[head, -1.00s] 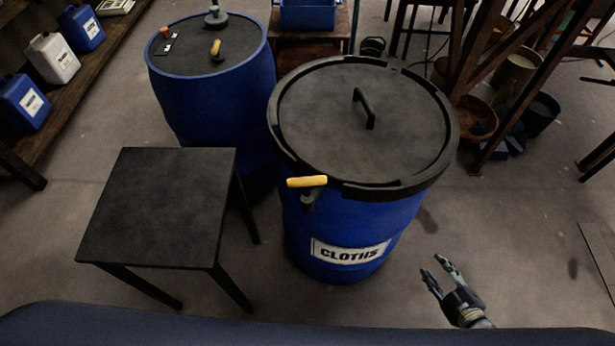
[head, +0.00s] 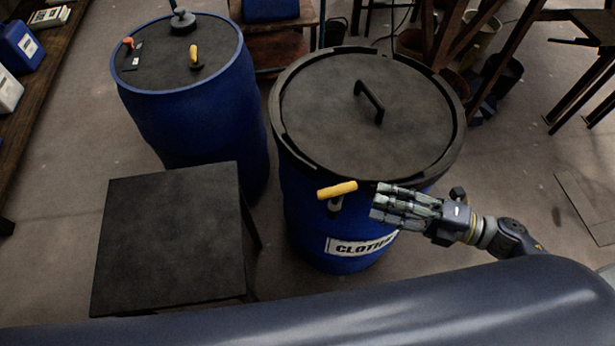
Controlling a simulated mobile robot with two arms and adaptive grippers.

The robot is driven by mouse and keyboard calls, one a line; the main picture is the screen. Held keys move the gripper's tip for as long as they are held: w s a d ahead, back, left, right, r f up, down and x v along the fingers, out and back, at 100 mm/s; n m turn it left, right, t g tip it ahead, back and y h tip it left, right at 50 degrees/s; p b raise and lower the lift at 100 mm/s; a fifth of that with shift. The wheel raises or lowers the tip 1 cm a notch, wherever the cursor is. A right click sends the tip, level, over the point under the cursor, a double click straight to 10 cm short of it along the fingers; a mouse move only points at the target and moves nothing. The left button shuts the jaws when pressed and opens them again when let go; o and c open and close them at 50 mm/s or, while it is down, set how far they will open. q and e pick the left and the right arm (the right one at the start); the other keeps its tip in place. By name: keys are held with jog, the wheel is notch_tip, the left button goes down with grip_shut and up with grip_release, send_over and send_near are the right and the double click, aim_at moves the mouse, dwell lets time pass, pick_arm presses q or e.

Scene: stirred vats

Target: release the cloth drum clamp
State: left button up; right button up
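The cloth drum (head: 305,215) is blue, with a "CLOTHS" label on its front that my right arm partly covers. A black clamp ring (head: 290,150) runs around its dark lid (head: 340,115). The clamp's lever has a yellow grip (head: 337,189) that sticks out at the drum's front, on a metal piece below the ring. My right gripper (head: 378,203) is just right of the yellow grip, in front of the drum. Its fingers look spread and empty, pointing left, with a visible gap to the grip. My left gripper is out of view.
A second blue drum (head: 200,125) with a small yellow-handled item on its lid stands at the back left. A low black table (head: 165,240) stands left of the cloth drum. Shelving is at the far left. Racks with buckets are at the back right.

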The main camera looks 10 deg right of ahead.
aim_at(338, 190)
jog(key=x, duration=0.2)
jog(key=p+x, duration=0.1)
jog(key=x, duration=0.2)
jog(key=shift+r, duration=0.2)
jog(key=p+x, duration=0.1)
jog(key=x, duration=0.4)
jog(key=shift+f, duration=0.1)
jog(key=shift+a+p, duration=0.25)
jog(key=shift+p, duration=0.05)
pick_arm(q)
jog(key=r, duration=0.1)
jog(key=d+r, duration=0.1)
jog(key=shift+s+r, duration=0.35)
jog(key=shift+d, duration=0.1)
pick_arm(e)
jog(key=c, duration=0.7)
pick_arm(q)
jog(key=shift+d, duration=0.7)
pick_arm(e)
grip_shut()
